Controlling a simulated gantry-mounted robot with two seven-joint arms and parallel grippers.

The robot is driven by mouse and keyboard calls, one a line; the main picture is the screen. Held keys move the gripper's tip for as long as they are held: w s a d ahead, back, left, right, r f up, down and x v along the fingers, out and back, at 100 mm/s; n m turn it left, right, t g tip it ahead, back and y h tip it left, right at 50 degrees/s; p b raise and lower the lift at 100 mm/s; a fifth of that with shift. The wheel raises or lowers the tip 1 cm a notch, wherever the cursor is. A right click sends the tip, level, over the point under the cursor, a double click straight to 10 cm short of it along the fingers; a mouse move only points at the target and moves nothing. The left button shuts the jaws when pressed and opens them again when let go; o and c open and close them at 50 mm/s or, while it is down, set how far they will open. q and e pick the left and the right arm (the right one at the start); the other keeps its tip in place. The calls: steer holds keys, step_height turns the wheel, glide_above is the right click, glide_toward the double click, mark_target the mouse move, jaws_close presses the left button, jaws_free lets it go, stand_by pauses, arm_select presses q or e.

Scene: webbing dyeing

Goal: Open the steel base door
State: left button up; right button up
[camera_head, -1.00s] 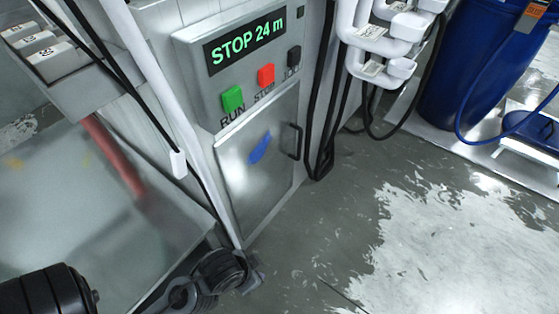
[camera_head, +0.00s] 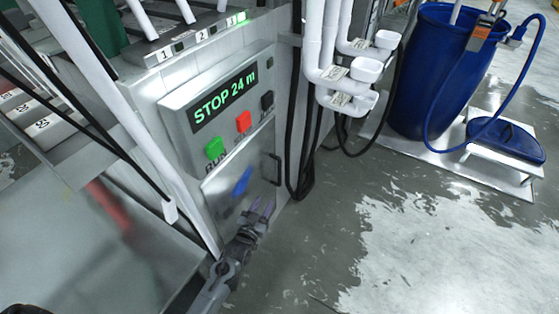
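The steel base door (camera_head: 222,203) is a grey metal panel low on the machine's front, below the control box. It looks closed, and a blue mark (camera_head: 242,182) is on its face. Its dark handle (camera_head: 277,169) is on the right edge. My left gripper (camera_head: 262,208) is in front of the door's lower right part, below the handle. Its two purplish fingertips are apart with nothing between them, and it appears clear of the handle. It hides the door's lower right corner. My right gripper is not in view.
Above the door is the control box (camera_head: 182,127) with a STOP 24 m display and green, red and black buttons. Black cables (camera_head: 304,165) hang just right of the handle. A blue barrel (camera_head: 428,75) stands at the back right. The floor (camera_head: 335,240) right of the door is open.

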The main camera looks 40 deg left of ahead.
arm_select(q)
glide_toward(279, 169)
steer(key=f, duration=0.1)
steer(key=shift+n+t+y, duration=0.3)
steer(key=shift+t, duration=0.1)
steer(key=b+x, duration=0.5)
steer(key=x, duration=0.4)
steer(key=shift+w+f, duration=0.15)
steer(key=shift+w, duration=0.15)
steer(key=shift+w+a+b, duration=0.2)
steer(key=shift+w+b, duration=0.25)
steer(key=shift+w, duration=0.1)
jaws_close()
